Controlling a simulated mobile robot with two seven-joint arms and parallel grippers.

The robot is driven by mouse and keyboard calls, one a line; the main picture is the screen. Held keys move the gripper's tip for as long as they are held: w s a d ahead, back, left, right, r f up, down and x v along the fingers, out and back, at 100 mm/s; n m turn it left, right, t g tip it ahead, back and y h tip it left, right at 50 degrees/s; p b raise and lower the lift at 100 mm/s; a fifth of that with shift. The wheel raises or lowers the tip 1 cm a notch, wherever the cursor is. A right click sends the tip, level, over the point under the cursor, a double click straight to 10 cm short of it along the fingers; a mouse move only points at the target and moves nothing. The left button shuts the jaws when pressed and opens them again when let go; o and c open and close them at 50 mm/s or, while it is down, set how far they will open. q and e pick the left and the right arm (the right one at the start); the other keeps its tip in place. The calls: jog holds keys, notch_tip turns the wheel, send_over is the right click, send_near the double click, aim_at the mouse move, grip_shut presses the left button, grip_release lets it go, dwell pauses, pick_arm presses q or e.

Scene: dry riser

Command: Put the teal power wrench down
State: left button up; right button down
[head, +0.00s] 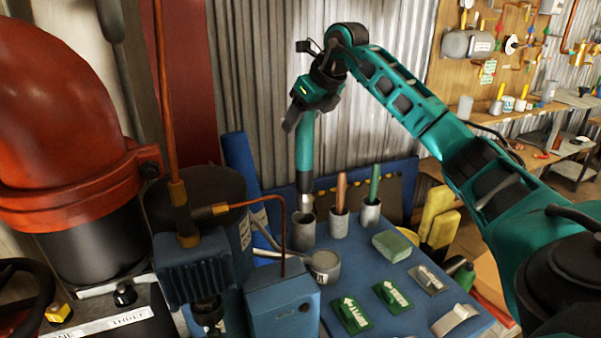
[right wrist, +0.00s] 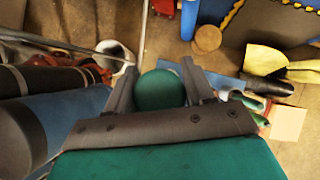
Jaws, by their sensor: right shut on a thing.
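My right gripper (head: 303,116) is shut on the teal power wrench (head: 305,158) and holds it upright by its upper end. The wrench's silver lower end is at the mouth of the leftmost grey cup (head: 302,235) on the blue bench top; I cannot tell how deep it sits in it. In the right wrist view the wrench's round teal end (right wrist: 160,90) shows between the two dark fingers. My left gripper is not in view.
Two more grey cups, the middle one (head: 339,226) with a brown handle and the right one (head: 370,214) with a green handle, stand beside it. A green block (head: 391,246) lies in front. A thin copper pipe (head: 258,203) and blue machine (head: 283,306) are close at left.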

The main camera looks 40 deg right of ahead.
aim_at(301, 163)
notch_tip(301, 163, down, 11)
jog(key=shift+r+b, duration=0.2)
jog(key=shift+b, duration=0.2)
jog(key=shift+f, duration=0.1)
jog(key=shift+c, duration=2.1)
grip_release()
jog(key=shift+f, duration=0.15)
jog(key=v, duration=1.2)
